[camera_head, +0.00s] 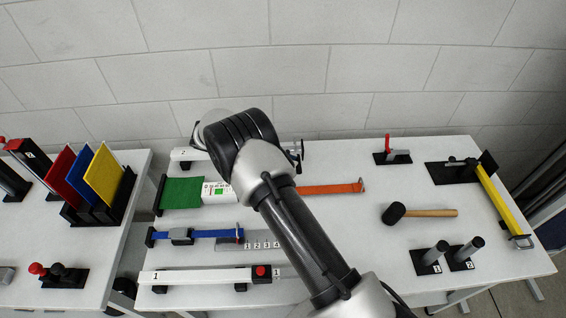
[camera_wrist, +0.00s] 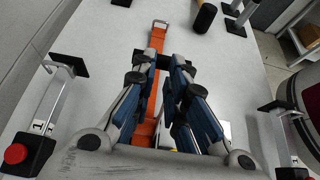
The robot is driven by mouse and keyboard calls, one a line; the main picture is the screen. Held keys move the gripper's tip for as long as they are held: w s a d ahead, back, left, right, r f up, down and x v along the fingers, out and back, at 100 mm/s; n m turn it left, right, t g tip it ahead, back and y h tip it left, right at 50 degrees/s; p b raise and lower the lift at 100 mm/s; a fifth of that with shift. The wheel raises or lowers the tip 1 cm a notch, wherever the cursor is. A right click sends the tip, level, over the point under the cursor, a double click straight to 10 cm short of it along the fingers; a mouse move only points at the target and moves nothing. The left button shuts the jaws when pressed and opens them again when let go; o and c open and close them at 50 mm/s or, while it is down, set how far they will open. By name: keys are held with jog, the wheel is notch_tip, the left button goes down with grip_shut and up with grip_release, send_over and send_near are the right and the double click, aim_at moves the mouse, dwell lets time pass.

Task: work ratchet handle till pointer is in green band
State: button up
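An orange strap (camera_head: 330,188) runs along the table, with a hook at its right end; it also shows in the wrist view (camera_wrist: 156,50). In line with it to the left lies a white gauge plate (camera_head: 218,191) with a green patch; its pointer is too small to make out. The ratchet handle cannot be told apart; my arm covers the stretch between plate and strap. My gripper (camera_wrist: 161,64) is over the strap, its two fingers apart on either side of it. I cannot tell whether they touch anything.
A green sheet (camera_head: 182,193) lies left of the gauge plate. A blue strap with a buckle (camera_head: 181,236) and a white bar with a red button (camera_head: 261,271) lie nearer. A mallet (camera_head: 420,212), posts (camera_head: 436,253) and a yellow bar (camera_head: 500,200) are at right.

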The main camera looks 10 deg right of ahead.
jog(key=shift+o, duration=1.4)
jog(key=shift+a, duration=0.35)
jog(key=o, duration=0.4)
jog(key=shift+d, duration=0.15)
jog(key=o, duration=1.1)
jog(key=v, duration=1.2)
jog(key=shift+c, duration=0.2)
